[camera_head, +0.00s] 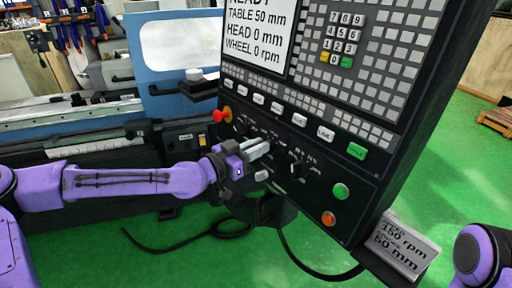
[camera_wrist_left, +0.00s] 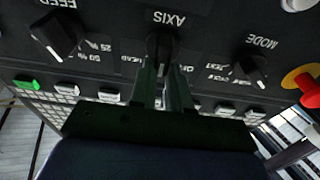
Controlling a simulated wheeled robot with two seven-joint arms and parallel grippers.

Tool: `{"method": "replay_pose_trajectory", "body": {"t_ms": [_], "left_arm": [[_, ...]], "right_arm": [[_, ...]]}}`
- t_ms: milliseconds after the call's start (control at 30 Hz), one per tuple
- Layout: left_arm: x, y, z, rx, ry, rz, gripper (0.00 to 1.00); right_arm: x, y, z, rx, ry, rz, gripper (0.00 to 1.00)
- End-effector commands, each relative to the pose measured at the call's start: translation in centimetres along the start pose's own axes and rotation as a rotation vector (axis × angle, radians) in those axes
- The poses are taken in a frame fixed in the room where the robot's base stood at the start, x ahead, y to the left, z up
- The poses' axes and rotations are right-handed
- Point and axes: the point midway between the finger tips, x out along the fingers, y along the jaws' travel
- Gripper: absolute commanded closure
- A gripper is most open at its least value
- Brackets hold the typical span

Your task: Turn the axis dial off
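The axis dial (camera_wrist_left: 160,44) is a black knob under the word AXIS, upside down in the left wrist view. My left gripper (camera_wrist_left: 162,72) has its two dark fingers close together, one on each side of this knob, and appears shut on it. The labels HEAD and OFF show partly beside the fingers. The fingers hide much of the knob, so I cannot tell which label it points to. In the head view my left gripper (camera_head: 262,146) reaches the control panel (camera_head: 330,185) from the left and covers the dial. My right gripper is out of view.
The feed dial (camera_wrist_left: 55,35) and mode dial (camera_wrist_left: 250,70) flank the axis dial closely. A red emergency button (camera_head: 221,115) is left of my gripper. The screen (camera_head: 257,30) reads TABLE 50 mm, HEAD 0 mm, WHEEL 0 rpm. A note (camera_head: 400,245) stands below the panel.

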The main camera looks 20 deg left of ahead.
Motion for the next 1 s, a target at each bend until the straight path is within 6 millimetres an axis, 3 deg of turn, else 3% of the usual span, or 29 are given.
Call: {"method": "replay_pose_trajectory", "body": {"t_ms": [467,1000], "left_arm": [[0.0,-0.1,0.1,-0.087,0.001,-0.016,1.00],[0.0,-0.5,0.3,-0.492,-0.001,-0.089,1.00]], "right_arm": [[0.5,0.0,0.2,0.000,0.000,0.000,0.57],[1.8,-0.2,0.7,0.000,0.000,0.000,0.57]]}}
